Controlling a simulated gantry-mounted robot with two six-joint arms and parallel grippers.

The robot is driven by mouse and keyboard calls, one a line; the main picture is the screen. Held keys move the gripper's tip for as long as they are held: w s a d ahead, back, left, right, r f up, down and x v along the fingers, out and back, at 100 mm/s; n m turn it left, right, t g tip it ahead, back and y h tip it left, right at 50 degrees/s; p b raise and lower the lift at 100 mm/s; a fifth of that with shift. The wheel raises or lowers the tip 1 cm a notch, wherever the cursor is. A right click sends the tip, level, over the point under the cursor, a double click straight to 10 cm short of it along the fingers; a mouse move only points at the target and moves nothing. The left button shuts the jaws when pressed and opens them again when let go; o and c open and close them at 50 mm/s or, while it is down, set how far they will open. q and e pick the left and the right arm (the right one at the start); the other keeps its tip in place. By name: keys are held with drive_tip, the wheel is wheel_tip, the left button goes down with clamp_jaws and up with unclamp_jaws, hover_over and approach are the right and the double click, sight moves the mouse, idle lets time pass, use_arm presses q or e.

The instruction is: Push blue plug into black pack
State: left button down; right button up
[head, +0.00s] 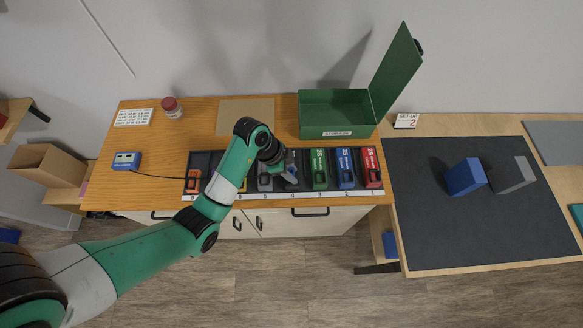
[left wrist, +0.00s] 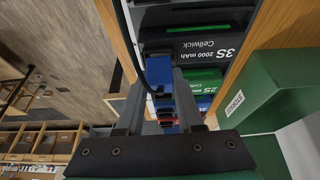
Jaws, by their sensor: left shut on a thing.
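The black pack (left wrist: 210,46), marked 3S 2000 mAh Cellwick, lies beside the green pack in the left wrist view. In the head view it is largely covered by my left gripper (head: 288,170), which is low over the pack row. In the left wrist view my left gripper (left wrist: 162,100) is shut on the blue plug (left wrist: 160,84), with a black cable (left wrist: 139,55) running up from it. The plug is close to the pack's end; I cannot tell whether they touch. My right gripper is out of view.
The packs sit in a row of slots, with green (head: 319,168), blue (head: 345,167) and red (head: 371,166) ones on the right. An open green box (head: 336,132) stands behind. A blue charger (head: 127,160) with the cable is at left. A dark mat (head: 510,225) lies on the right table.

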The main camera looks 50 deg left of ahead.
use_arm(q)
drive_tip(key=shift+f, duration=0.45)
drive_tip(key=shift+c, duration=2.3)
unclamp_jaws()
